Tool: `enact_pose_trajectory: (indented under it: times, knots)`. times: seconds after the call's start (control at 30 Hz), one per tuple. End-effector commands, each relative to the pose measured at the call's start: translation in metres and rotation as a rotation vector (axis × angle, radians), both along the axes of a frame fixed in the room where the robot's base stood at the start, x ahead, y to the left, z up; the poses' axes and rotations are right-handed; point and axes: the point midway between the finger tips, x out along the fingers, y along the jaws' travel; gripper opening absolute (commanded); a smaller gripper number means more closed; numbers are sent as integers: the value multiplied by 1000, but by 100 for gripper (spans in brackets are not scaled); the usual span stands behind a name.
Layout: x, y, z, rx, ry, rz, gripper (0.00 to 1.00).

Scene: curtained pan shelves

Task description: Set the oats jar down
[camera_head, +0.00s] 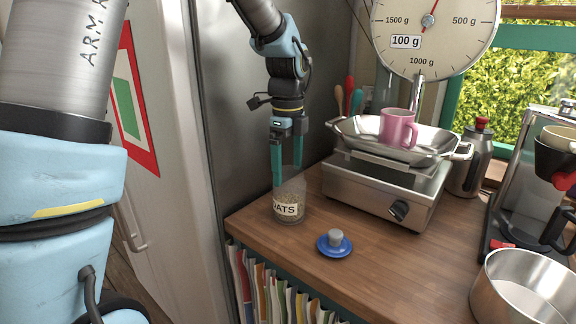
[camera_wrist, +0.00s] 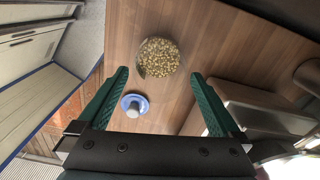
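The oats jar (camera_head: 289,200) is clear glass with an "OATS" label and oats inside. It stands upright on the wooden counter (camera_head: 312,279), near its left edge. My gripper (camera_head: 288,176) points down over the jar, with its green fingers apart near the jar's upper part. In the wrist view my gripper (camera_wrist: 160,73) is open, and the jar (camera_wrist: 159,57) shows from above between and beyond the fingertips, with visible gaps on both sides. A blue lid with a grey knob (camera_head: 335,243) lies on the counter to the right of the jar.
A kitchen scale (camera_head: 382,190) with a metal pan and a pink mug (camera_head: 397,129) stands right of the jar. A steel pot (camera_head: 522,290) and a coffee machine are farther right. A fridge side (camera_head: 240,100) rises close on the left. The counter around the lid is clear.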

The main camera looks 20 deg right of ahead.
Motion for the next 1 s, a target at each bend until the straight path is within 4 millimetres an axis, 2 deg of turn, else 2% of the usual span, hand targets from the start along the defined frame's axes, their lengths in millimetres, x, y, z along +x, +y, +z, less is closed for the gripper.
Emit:
enact_pose_trajectory:
  times: [0.17,0.27,0.7,0.83,1.0]
  knots:
    - [0,0,1,0,0,0,100]
    - [1,0,8,-2,-2,0,100]
    - [1,0,87,-3,-2,0,100]
    - [0,0,101,-2,-1,0,100]
    - [0,1,108,0,1,0,100]
